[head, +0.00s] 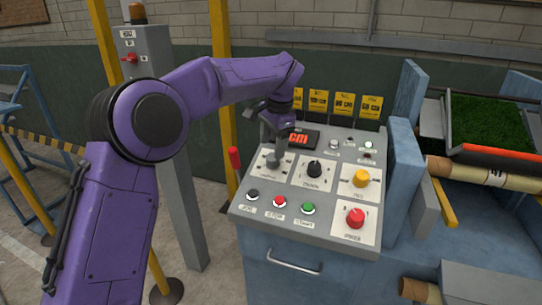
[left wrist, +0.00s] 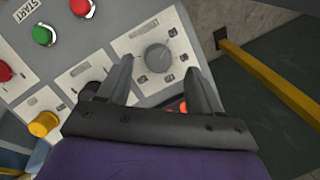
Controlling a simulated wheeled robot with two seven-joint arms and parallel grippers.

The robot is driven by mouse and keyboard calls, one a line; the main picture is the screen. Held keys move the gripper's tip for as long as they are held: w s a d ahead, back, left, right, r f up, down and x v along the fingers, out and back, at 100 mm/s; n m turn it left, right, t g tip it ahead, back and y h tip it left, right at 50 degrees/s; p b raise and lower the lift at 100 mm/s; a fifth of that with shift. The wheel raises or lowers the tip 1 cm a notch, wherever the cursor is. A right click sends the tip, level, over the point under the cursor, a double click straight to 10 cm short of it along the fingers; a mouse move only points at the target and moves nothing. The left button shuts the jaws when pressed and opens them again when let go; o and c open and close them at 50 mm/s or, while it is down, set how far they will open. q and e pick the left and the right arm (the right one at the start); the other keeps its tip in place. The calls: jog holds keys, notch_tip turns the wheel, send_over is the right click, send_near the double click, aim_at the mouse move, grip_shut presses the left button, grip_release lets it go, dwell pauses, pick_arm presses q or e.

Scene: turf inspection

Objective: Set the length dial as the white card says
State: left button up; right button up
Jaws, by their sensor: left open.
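The length dial (left wrist: 157,57) is a round grey knob on a white plate with small marks around it, in the left wrist view. I cannot read its setting. My left gripper (head: 274,146) is over the left part of the sloped panel in the head view. In the left wrist view, its two fingers (left wrist: 158,70) are spread, with the dial between and just beyond their tips; contact cannot be told. The arm partly hides a dark display (head: 303,139) with red "cm". I cannot make out a white card. My right gripper is not in view.
A black dial (head: 315,169), yellow knob (head: 361,178) and red knob (head: 355,217) stand close by. A black, a red (head: 279,202) and a green button (head: 308,208) line the front. Yellow cards (head: 344,103) stand behind the panel. A grey post (head: 165,150) is left.

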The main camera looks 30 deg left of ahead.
aim_at(272, 157)
pick_arm(q)
jog(key=x, duration=0.4)
jog(key=shift+w+d+f, duration=0.15)
jog(key=shift+w+f, duration=0.1)
jog(key=shift+w, duration=0.15)
jog(key=shift+s+f, duration=0.15)
jog(key=shift+f, duration=0.05)
jog(key=c, duration=1.1)
jog(key=shift+o, duration=0.2)
